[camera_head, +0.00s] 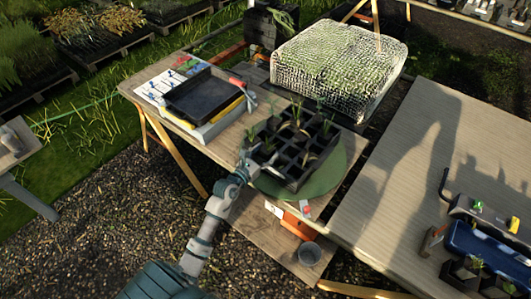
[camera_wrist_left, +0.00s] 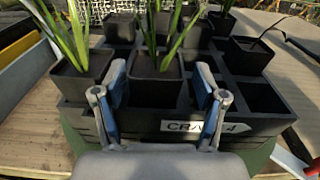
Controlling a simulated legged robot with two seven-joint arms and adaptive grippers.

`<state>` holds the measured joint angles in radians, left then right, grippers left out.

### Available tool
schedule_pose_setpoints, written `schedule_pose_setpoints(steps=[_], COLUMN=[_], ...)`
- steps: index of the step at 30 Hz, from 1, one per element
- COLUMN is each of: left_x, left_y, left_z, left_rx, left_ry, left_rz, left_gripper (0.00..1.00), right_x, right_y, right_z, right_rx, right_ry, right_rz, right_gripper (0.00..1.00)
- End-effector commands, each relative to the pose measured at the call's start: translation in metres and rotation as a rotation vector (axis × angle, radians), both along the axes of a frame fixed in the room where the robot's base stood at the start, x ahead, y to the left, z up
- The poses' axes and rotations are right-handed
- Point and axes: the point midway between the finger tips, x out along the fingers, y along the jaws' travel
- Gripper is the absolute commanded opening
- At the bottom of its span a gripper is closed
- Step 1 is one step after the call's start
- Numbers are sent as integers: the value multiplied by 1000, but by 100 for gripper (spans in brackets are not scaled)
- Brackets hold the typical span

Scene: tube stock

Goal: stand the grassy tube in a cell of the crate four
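A black crate (camera_head: 284,182) with many square cells stands on a round green mat (camera_head: 326,177) on the wooden table. Its front label (camera_wrist_left: 205,127) is partly hidden but reads like crate four. A dark square tube (camera_wrist_left: 155,88) with long grassy leaves is at the near side of the crate. Another grassy tube (camera_wrist_left: 82,78) is to its left. My left gripper (camera_wrist_left: 160,92) is open, with one finger on each side of the middle tube and small gaps showing. In the head view the left gripper (camera_head: 243,172) is at the crate's near left corner. My right gripper is not in view.
Several other tubes and empty cells (camera_wrist_left: 264,98) fill the crate. A black tray (camera_head: 203,95) lies left of it, and a mesh-covered block (camera_head: 340,58) stands behind. A bucket (camera_head: 310,253) is below.

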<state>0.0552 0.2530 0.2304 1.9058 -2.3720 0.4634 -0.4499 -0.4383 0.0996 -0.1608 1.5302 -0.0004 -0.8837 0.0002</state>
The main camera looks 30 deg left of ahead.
Motion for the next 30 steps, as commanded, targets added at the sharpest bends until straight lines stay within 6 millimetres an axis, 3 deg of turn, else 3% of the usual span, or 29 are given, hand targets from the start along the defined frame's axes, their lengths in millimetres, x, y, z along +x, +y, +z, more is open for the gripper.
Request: schedule_pose_setpoints(steps=[11,24,30], left_x=[-8,-96,-116], left_y=[2,8,10], left_z=[-1,1,3], left_rx=[0,0,0], left_ry=[2,5,3], left_rz=[2,2,1], left_gripper=[76,76,76], right_x=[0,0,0], right_y=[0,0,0], right_z=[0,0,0], right_rx=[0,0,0], right_ry=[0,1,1], right_rz=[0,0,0], right_gripper=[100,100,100])
